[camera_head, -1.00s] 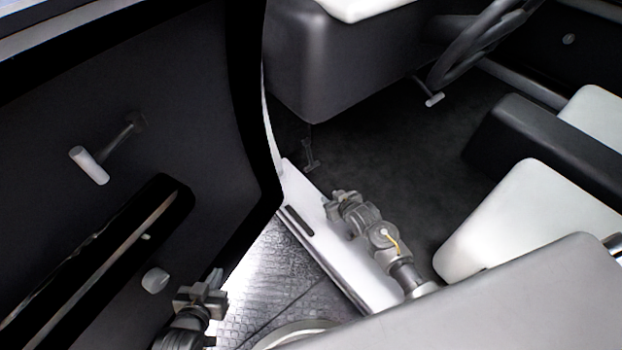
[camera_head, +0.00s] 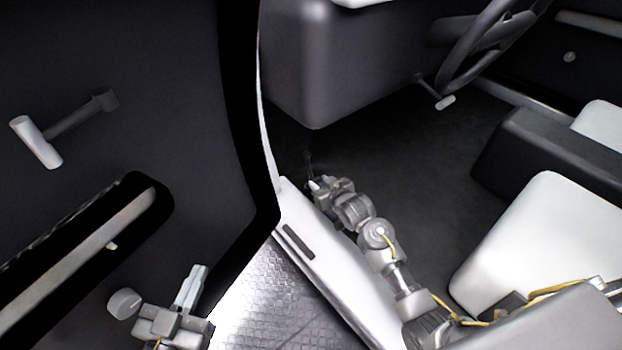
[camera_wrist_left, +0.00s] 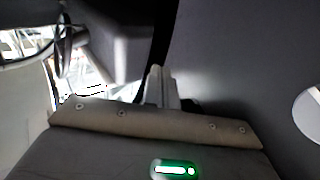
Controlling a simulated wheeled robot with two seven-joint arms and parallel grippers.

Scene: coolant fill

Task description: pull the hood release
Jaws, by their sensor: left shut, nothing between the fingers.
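A small dark lever (camera_head: 308,160), which looks like the hood release, stands low in the footwell beside the door sill. My right gripper (camera_head: 315,185) is just below it in the head view and partly covers its lower end. I cannot tell whether they touch, or whether these fingers are open or shut. My left gripper (camera_head: 197,272) is shut and empty in front of the door panel, away from the lever. Its closed fingers also show in the left wrist view (camera_wrist_left: 156,85).
The open door (camera_head: 150,60) fills the left, with a crank handle (camera_head: 36,142) and a knob (camera_head: 124,303) sticking out. The white sill (camera_head: 325,265) runs below my right arm. The seat (camera_head: 530,240) is to the right, the steering wheel (camera_head: 470,60) above. The dark footwell floor is clear.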

